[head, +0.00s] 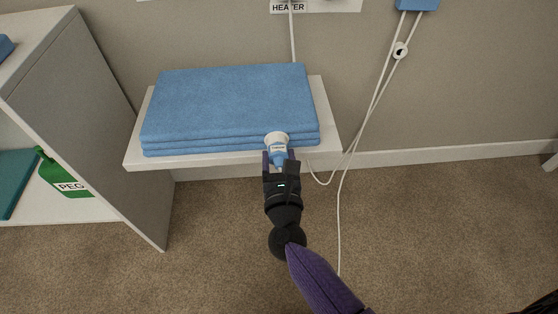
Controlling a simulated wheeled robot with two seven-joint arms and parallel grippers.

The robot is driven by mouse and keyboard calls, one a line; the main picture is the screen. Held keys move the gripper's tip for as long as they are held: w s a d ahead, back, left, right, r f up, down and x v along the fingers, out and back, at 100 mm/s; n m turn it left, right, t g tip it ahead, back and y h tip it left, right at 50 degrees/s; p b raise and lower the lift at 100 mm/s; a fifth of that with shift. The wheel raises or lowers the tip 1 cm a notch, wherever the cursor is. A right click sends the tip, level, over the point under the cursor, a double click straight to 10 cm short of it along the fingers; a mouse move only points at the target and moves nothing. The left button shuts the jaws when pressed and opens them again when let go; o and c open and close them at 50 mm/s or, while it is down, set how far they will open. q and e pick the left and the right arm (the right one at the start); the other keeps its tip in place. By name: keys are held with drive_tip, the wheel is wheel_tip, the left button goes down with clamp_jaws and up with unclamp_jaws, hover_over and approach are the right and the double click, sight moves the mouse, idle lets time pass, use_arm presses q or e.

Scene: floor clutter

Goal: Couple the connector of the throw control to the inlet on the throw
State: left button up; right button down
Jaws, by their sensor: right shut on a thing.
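The throw (225,98) is a folded blue stack on a white shelf. A round white fitting, seemingly its inlet (276,137), shows at the throw's front edge, right of the middle. My right gripper (278,162) is at that edge, shut on a small white and blue piece with a label, the connector (278,151). The connector points at the white fitting and appears to meet it; whether it is seated I cannot tell. A white cord runs near the gripper at the shelf's right. My left gripper is not in view.
The white shelf (148,162) juts from the wall. White cords with a small round inline piece (400,50) hang at the right from a blue box (417,4).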

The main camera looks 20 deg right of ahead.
drive_tip(key=shift+w, duration=0.1)
unclamp_jaws()
drive_tip(key=p+v, duration=0.1)
drive_tip(key=v, duration=0.3)
drive_tip(key=shift+s+r, duration=0.2)
drive_tip(key=shift+s, duration=0.05)
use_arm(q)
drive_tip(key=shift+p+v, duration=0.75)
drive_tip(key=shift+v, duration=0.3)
use_arm(e)
approach(280, 167)
drive_tip(key=shift+x, duration=1.1)
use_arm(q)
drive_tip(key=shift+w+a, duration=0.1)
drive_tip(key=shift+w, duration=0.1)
use_arm(e)
drive_tip(key=shift+f, duration=0.1)
